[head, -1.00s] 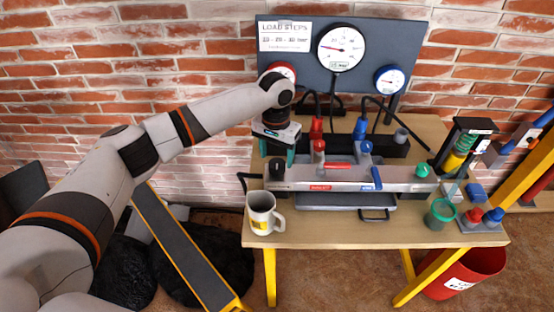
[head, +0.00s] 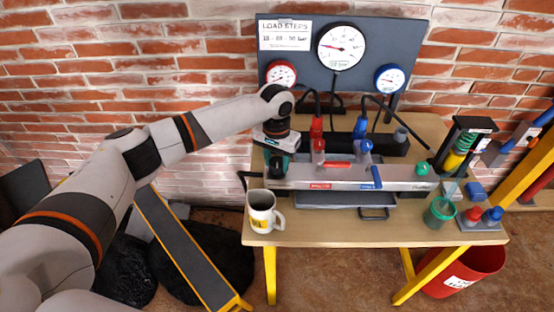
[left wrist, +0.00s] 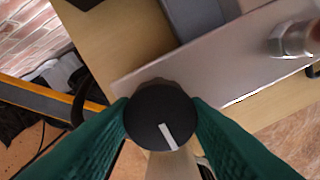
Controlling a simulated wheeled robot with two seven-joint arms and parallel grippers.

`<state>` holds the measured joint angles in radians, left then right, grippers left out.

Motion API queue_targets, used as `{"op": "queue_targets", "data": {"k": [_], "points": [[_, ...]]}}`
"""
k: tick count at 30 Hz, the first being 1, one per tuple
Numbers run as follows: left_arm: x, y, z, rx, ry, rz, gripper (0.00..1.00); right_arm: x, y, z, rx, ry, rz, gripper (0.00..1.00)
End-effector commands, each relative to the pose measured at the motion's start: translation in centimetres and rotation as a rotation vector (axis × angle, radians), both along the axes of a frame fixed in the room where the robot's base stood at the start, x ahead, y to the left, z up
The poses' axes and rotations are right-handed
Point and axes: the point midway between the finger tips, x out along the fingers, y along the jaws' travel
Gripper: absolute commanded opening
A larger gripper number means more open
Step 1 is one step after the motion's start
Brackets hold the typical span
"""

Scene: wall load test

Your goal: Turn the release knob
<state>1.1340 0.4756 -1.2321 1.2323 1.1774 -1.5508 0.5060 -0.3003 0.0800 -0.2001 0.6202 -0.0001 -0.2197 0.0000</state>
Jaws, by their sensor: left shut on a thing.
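The release knob (left wrist: 160,116) is round and black with a white pointer line. In the left wrist view it sits between the two green fingers of my left gripper (left wrist: 162,122), which are shut on it from both sides. In the head view the knob (head: 277,167) is at the left end of the long grey manifold bar (head: 405,180). My left gripper (head: 279,154) reaches down over it from above, partly hiding it. My right gripper is in neither view.
A white mug (head: 262,212) stands at the table's front left, close to the knob. Red and blue levers and fittings stand along the bar. A gauge board (head: 340,52) rises behind. A green cup (head: 439,213) stands at the right front.

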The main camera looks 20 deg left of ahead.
Motion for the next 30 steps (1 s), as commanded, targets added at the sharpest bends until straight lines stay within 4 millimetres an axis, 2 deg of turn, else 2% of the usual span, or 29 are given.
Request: {"op": "queue_targets", "data": {"k": [5,11,21,30], "points": [[0.0,0.0,0.3,-0.001,0.003,0.038,0.18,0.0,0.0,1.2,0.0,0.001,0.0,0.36],[-0.1,-0.1,0.7,-0.001,0.005,0.152,0.18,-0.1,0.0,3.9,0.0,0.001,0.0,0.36],[-0.2,-0.2,0.7,-0.002,0.007,0.459,0.18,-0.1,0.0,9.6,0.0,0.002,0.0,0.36],[-0.2,-0.2,0.6,0.0,0.006,0.744,0.18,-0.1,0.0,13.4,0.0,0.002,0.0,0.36]]}}
